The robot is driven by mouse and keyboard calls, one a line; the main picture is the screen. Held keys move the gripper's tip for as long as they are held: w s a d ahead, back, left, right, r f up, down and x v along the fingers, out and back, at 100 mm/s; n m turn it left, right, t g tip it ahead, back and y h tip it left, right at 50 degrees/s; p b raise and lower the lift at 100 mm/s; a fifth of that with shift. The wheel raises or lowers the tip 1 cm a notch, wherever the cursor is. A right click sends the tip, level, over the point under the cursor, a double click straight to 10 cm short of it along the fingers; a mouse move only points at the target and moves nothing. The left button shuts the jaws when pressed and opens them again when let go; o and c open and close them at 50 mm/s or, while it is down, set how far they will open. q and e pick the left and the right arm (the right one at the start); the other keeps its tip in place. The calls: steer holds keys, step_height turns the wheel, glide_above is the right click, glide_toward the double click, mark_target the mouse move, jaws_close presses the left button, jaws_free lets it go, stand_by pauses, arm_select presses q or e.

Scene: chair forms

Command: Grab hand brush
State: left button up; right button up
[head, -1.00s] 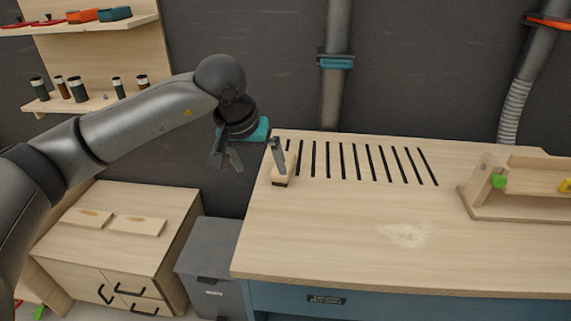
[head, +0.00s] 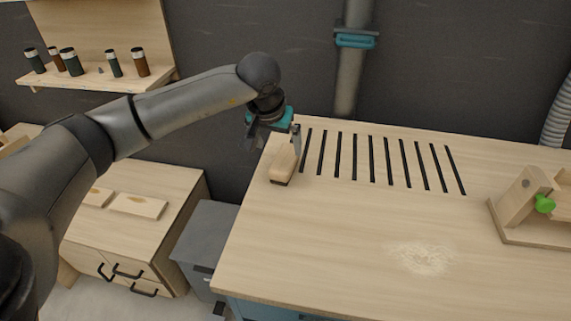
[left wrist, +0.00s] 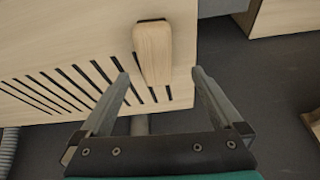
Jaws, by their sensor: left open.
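The hand brush (head: 284,163) has a pale wooden body with a dark strip at its near end. It lies on the workbench top (head: 330,235) near the left edge, beside the dark slots. My left gripper (head: 272,138) is open at the brush's far end. In the left wrist view the brush (left wrist: 153,50) lies ahead of and partly between the spread fingers of the left gripper (left wrist: 162,72). A gap shows on both sides, wider on the right. The right gripper is not in view.
A pale dust patch (head: 421,257) lies on the bench front. A wooden fixture with a green knob (head: 545,204) stands at the right. A grey box (head: 205,240) and a drawer cabinet (head: 135,235) stand left of the bench. The bench middle is clear.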

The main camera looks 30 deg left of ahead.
mark_target(285, 157)
arm_select(q)
steer(key=shift+w+f, duration=0.25)
steer(key=shift+f, duration=0.35)
steer(key=shift+w+f, duration=0.2)
steer(key=shift+f, duration=0.2)
steer(key=shift+w+d+f, duration=0.1)
steer(key=shift+w+f, duration=0.05)
steer(key=shift+f, duration=0.2)
steer(key=shift+b+x, duration=0.45)
steer(key=shift+x, duration=1.55)
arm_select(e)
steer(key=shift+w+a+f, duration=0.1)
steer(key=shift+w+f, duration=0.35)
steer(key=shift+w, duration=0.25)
arm_select(q)
steer(key=shift+w+d+f, duration=0.15)
steer(key=shift+w+f, duration=0.05)
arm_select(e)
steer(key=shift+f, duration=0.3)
arm_select(q)
steer(key=c, duration=1.5)
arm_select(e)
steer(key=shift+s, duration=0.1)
arm_select(q)
steer(key=shift+r, duration=0.1)
steer(key=shift+c, duration=0.2)
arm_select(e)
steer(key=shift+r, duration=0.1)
